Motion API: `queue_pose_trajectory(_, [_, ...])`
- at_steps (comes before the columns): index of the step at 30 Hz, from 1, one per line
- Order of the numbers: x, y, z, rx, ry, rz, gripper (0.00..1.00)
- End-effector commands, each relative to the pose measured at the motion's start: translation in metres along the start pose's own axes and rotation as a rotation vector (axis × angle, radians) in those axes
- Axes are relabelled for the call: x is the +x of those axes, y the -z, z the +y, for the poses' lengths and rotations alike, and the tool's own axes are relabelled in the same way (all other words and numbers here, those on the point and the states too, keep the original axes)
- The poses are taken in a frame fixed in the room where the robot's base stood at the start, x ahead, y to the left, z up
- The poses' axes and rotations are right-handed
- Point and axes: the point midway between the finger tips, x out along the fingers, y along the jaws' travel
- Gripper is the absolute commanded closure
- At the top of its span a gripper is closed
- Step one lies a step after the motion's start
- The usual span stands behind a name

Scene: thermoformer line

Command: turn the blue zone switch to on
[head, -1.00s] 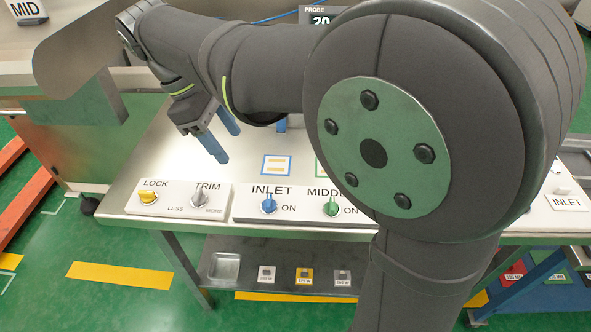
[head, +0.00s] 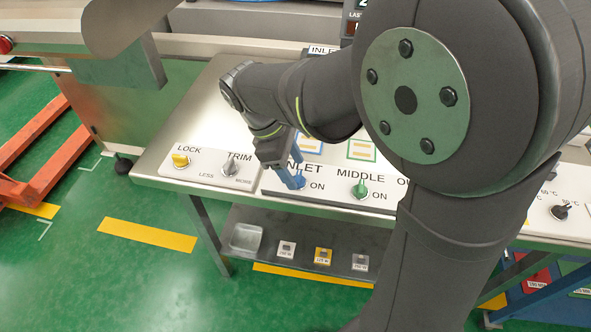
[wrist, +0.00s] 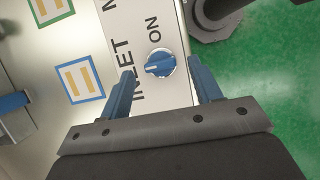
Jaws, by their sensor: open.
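The blue zone switch (wrist: 160,64) is a round knob on the white INLET panel (wrist: 150,12). In the wrist view its pale pointer mark faces left, towards the INLET lettering, and not the word ON above it. My gripper (wrist: 162,76) is open, with one blue finger on each side of the knob. Whether the fingers touch it I cannot tell. In the head view my gripper (head: 288,180) reaches down at the blue switch (head: 298,184), partly covering it and the INLET label.
The green MIDDLE switch (head: 360,190) is close on the right. The yellow LOCK switch (head: 180,160) and grey TRIM switch (head: 230,168) are on the left. A lower shelf (head: 300,240) holds several small blocks. My arm hides part of the panel on the right.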

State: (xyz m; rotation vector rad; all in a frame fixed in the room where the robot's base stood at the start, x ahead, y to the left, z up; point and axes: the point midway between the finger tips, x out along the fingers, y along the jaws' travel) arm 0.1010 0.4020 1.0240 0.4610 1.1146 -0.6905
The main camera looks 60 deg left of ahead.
Motion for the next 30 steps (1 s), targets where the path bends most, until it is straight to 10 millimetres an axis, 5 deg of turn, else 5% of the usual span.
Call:
queue_pose_trajectory(14, [0.019, 0.000, 0.000, 0.001, 0.000, 0.000, 0.42])
queue_pose_trajectory(22, [0.019, 0.000, 0.000, 0.001, 0.000, 0.000, 0.87])
queue_pose_trajectory(30, [0.019, 0.000, 0.000, 0.023, 0.009, 0.000, 0.86])
